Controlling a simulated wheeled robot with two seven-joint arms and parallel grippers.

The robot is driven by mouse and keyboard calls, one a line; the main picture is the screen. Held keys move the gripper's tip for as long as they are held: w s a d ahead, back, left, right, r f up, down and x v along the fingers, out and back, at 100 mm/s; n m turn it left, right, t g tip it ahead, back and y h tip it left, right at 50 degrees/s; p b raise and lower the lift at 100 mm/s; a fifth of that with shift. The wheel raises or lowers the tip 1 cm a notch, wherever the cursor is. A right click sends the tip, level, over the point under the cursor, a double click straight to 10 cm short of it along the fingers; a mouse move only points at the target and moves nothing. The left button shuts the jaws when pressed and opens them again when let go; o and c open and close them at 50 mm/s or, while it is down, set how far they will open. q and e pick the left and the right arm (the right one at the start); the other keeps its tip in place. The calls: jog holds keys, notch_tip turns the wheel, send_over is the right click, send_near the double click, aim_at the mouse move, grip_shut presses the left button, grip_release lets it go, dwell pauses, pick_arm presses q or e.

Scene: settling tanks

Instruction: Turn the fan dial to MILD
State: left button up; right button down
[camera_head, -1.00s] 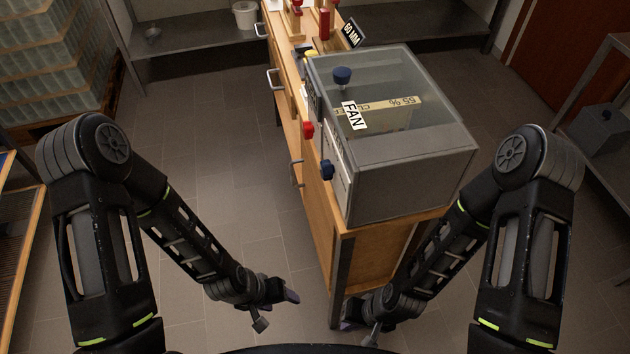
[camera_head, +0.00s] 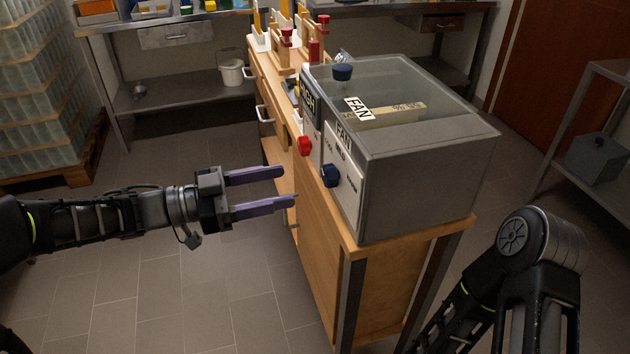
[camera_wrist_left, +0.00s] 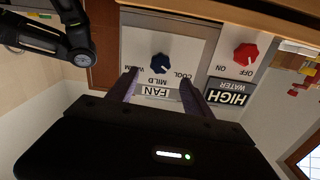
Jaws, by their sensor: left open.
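The dial appears between the fingertips (camera_wrist_left: 158,80) in the wrist view. My right gripper is out of view.
A red knob (camera_head: 305,146) with ON and OFF, marked WATER, is beside the fan panel. The box rests on a wooden bench (camera_head: 385,300). Open floor (camera_head: 190,300) lies to the left.

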aim_at(324, 177)
pick_arm(q)
jog(key=shift+d, duration=0.1)
jog(key=x, duration=0.7)
jog(key=shift+w+d+f, duration=0.1)
jog(key=shift+w+d, duration=0.05)
jog(key=shift+d, duration=0.15)
grip_shut()
dwell(0.6)
